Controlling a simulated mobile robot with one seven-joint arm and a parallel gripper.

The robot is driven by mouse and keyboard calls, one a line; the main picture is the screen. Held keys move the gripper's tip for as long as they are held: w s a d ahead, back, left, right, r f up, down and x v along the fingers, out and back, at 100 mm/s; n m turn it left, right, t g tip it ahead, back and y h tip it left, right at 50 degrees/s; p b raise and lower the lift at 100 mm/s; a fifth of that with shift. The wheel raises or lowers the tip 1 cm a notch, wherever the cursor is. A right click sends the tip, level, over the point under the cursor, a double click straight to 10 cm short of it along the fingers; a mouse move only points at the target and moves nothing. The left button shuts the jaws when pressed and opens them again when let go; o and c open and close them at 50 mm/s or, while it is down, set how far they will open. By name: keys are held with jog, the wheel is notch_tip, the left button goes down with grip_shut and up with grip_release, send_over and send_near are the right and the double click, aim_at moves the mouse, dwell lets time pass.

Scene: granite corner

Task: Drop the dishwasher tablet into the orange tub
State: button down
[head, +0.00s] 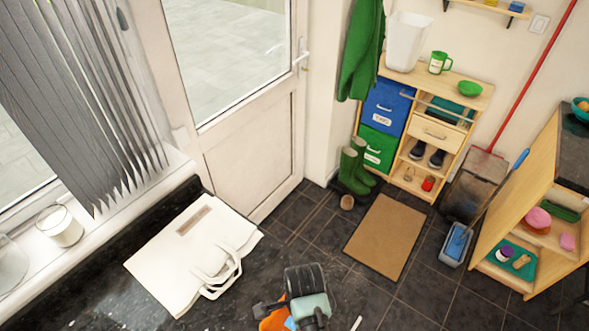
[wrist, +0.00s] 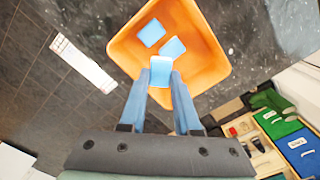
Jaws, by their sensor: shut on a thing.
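The orange tub (wrist: 207,82) fills the upper middle of the wrist view. Two light blue tablets, one at the upper left (wrist: 151,32) and one at the right (wrist: 173,48), lie inside it. My gripper (wrist: 161,75) is shut on a third light blue dishwasher tablet (wrist: 161,66), held between the fingertips over the tub's near part. How high it is above the tub's floor I cannot tell. In the head view my gripper covers most of the tub (head: 271,321); only an orange part shows at the bottom edge.
A white bag (head: 175,265) lies flat on the dark granite counter (head: 95,280), left of my arm. A white jar (head: 60,226) stands on the windowsill. A doormat (head: 386,237), boots and shelves are on the floor beyond.

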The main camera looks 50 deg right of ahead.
jog(key=c, duration=0.5)
grip_release()
jog(key=shift+c, duration=0.2)
jog(key=shift+r, duration=0.1)
notch_tip(320, 180, up, 13)
dwell(0.4)
